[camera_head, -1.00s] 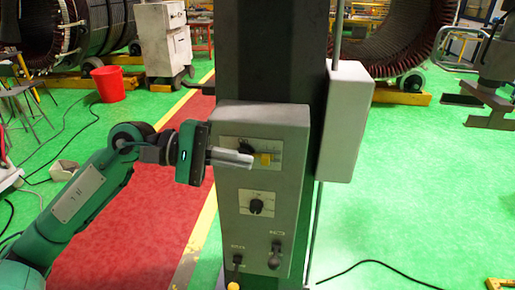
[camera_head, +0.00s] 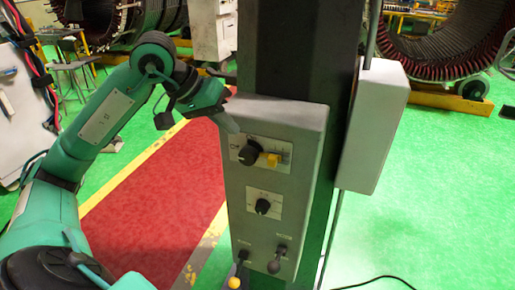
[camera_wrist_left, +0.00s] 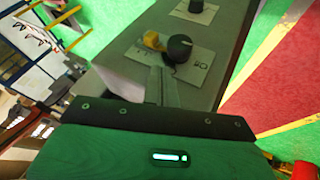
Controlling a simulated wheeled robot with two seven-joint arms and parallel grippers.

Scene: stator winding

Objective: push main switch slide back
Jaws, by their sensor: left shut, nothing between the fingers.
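The main switch is on the top plate of a grey control box (camera_head: 300,125). It has a black knob (camera_head: 249,155) and a small yellow slide (camera_head: 270,159) to the knob's right. In the left wrist view the yellow slide (camera_wrist_left: 152,40) sits beside the black knob (camera_wrist_left: 179,48). My left gripper (camera_head: 229,122) is at the box's upper left edge, above and left of the knob. Its shut fingers also show in the left wrist view (camera_wrist_left: 162,88), pointing toward the switch plate and holding nothing. I cannot tell whether they touch the box. My right gripper is not in view.
A dark column (camera_head: 296,45) rises behind the box. A grey side box (camera_head: 370,125) hangs at its right.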

